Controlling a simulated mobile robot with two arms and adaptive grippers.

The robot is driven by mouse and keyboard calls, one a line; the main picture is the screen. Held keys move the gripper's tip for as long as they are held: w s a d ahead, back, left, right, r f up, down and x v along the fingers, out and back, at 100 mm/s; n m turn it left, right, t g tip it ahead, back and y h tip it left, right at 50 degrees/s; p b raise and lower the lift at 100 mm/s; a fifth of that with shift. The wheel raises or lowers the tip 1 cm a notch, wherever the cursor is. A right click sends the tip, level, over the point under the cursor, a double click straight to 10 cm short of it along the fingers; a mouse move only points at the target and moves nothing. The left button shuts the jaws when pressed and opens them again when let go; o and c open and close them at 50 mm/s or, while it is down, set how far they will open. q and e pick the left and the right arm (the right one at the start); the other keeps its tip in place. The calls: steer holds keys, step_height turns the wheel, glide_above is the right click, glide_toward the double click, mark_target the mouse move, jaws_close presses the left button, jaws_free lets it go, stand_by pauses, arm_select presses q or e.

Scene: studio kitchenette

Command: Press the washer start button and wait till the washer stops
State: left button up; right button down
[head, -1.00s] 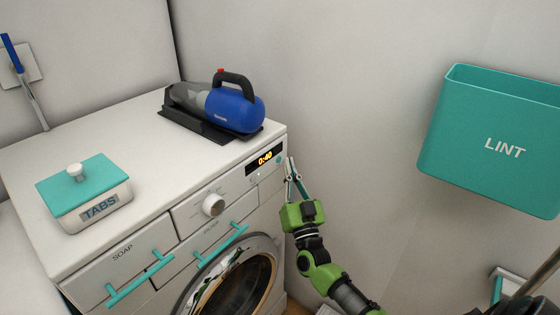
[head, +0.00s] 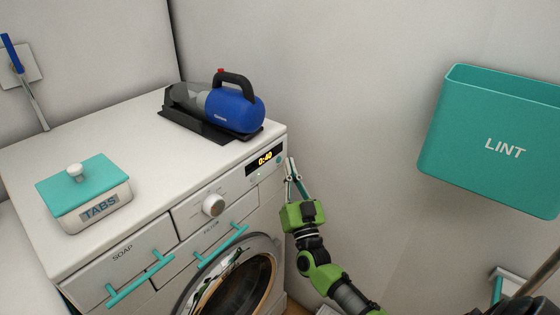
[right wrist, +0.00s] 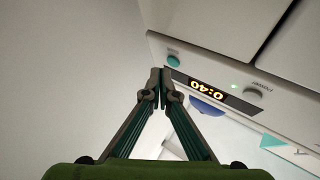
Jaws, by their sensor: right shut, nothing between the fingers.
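The white washer (head: 110,120) stands at the left of the head view, its round door (head: 187,295) closed. Its display (head: 265,158) is lit and reads 0:40; the display (right wrist: 195,84) is upside down in the right wrist view. A green light (right wrist: 235,87) glows beside it. A teal round button (right wrist: 173,61) sits at the panel's end. My right gripper (head: 290,168) is shut and empty in front of the panel's right end. In the right wrist view, its fingertips (right wrist: 160,76) are close to the teal button; I cannot tell whether they touch. My left gripper is out of view.
A blue hand vacuum (head: 235,108) in a black holder and a TABS box (head: 95,210) with a teal lid stand on the washer top. A teal LINT bin (head: 490,150) hangs on the right wall.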

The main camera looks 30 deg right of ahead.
steer(key=shift+w, duration=0.1)
steer(key=shift+w+a, duration=0.15)
steer(key=shift+w, duration=0.15)
